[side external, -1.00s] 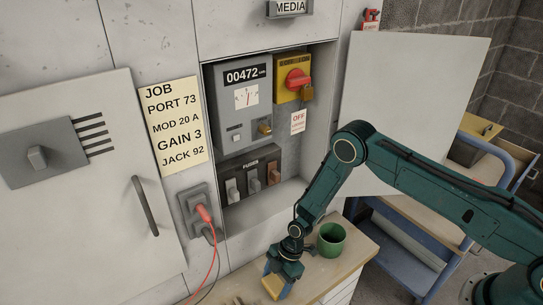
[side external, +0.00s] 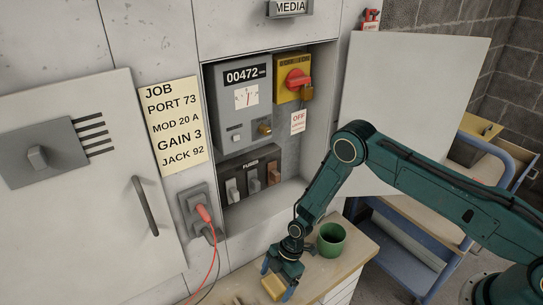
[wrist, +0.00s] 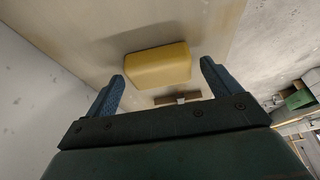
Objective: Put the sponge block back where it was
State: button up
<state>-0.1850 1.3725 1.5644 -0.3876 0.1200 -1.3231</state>
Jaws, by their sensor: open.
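The sponge block (side external: 272,288) is yellow and sits at the worktop, low in the side view. It also shows in the wrist view (wrist: 157,66), above a pale surface, with a shadow beside it. My gripper (side external: 278,282) is open at the block, its blue fingers on either side. In the wrist view my gripper (wrist: 162,72) has clear space between the block and the right finger; the left finger is close to the block's edge. Whether the block rests fully on the worktop cannot be told.
A green mug (side external: 331,240) stands on the worktop (side external: 345,262) close behind my gripper. A red plug with a cable (side external: 203,213) is in the wall socket to the left. The open panel door (side external: 412,110) and a blue trolley (side external: 400,245) are at the right.

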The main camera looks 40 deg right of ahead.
jog(key=v, duration=1.2)
dwell(0.6)
jog(key=s+d+r+m+t+h, duration=0.1)
jog(key=s+d+r+m, duration=0.1)
jog(key=r, duration=0.8)
jog(key=s+d+r+m+t, duration=0.1)
jog(key=d+r+m, duration=0.2)
jog(key=r, duration=0.6)
jog(key=s+d+r+m+t+h, duration=0.1)
jog(key=s+d+r+m, duration=0.1)
jog(key=r, duration=0.8)
jog(key=s+d+r+m+t, duration=0.1)
jog(key=s+d+r+m, duration=0.1)
jog(key=s, duration=0.5)
jog(key=s+d+r+m+h, duration=0.1)
jog(key=s+d+r+m, duration=0.1)
jog(key=s+r+m, duration=0.3)
jog(key=s+d+r+m+t+h, duration=0.1)
jog(key=s+r+m, duration=0.3)
jog(key=s, duration=0.5)
jog(key=shift+s+d+r+t, duration=0.35)
jog(key=shift+d+r, duration=0.2)
jog(key=shift+d, duration=0.35)
